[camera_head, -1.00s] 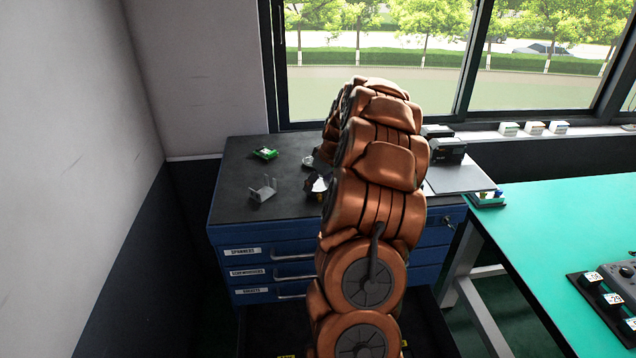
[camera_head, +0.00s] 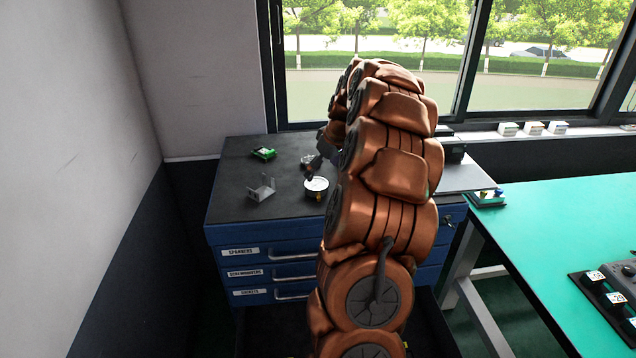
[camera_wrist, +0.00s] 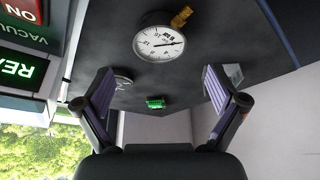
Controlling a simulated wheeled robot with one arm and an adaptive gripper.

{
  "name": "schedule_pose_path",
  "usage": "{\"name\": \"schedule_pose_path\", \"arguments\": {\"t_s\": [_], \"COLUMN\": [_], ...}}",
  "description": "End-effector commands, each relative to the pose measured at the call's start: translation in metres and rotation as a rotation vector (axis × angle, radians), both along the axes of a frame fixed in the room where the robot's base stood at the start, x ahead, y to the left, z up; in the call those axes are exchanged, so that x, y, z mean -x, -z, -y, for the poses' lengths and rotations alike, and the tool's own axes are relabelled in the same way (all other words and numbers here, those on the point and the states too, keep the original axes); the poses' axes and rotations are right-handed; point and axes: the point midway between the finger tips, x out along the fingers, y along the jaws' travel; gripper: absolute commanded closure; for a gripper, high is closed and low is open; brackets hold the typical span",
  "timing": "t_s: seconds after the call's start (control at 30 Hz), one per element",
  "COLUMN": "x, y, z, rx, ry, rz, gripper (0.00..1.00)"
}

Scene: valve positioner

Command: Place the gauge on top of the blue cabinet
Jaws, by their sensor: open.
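The gauge (camera_head: 316,186) has a round white dial and a brass fitting. It rests on the dark top of the blue cabinet (camera_head: 260,205), near its front edge. The wrist view shows the gauge (camera_wrist: 160,42) dial clearly, beyond the fingertips and apart from them. My gripper (camera_wrist: 160,88) is open, with nothing between its two fingers. In the head view my gripper (camera_head: 322,152) is small and partly hidden by my arm, just behind the gauge.
A grey metal bracket (camera_head: 262,188) and a green terminal block (camera_head: 263,153) lie on the cabinet top to the left. A small clear round part (camera_head: 307,160) lies behind the gauge. A teal-topped table (camera_head: 560,230) stands at the right.

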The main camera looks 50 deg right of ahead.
Motion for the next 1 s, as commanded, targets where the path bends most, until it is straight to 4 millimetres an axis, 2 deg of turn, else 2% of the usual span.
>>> {"name": "schedule_pose_path", "arguments": {"t_s": [0.13,0.33,0.5,0.73,0.77,0.87,0.97,1.0], "x": [0.01,0.02,0.024,0.024,0.023,0.017,0.011,0.011], "y": [-0.025,-0.049,-0.058,-0.06,-0.061,-0.062,-0.064,-0.065], "z": [0.001,0.0,0.0,-0.004,-0.008,-0.036,-0.085,-0.11], "rx": [0.006,0.002,0.001,-0.001,-0.004,-0.02,-0.045,-0.056], "ry": [0.001,0.0,0.0,-0.003,-0.006,-0.029,-0.062,-0.077], "rz": [0.006,0.002,0.001,-0.001,-0.003,-0.014,-0.042,-0.057], "gripper": [0.04,0.04,0.04,0.04,0.04,0.04,0.04,0.04]}}
